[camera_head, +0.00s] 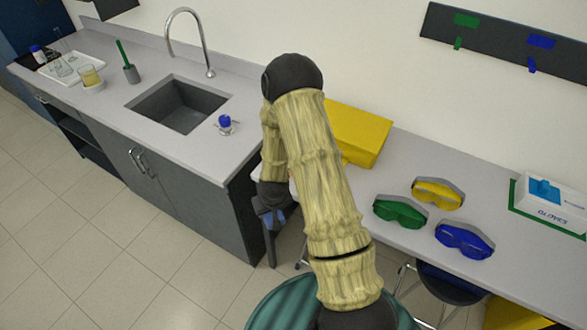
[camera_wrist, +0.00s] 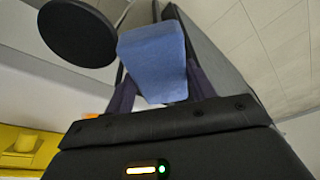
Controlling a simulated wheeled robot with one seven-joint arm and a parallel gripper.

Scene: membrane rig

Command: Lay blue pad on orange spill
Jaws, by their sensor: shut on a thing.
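The blue pad (camera_wrist: 153,62) is a thick block between the fingers of my gripper (camera_wrist: 158,88) in the wrist view. My gripper is shut on it. In the head view my gripper (camera_head: 270,230) hangs in front of the counter, beside the end of the sink cabinet, and only a little blue shows at it.
Green goggles (camera_head: 400,212), yellow goggles (camera_head: 438,193) and blue goggles (camera_head: 464,239) lie on the right counter (camera_head: 395,165). A yellow box (camera_head: 357,134) stands behind my arm. A sink (camera_head: 180,105) is at left. A stool (camera_head: 452,284) stands under the right counter.

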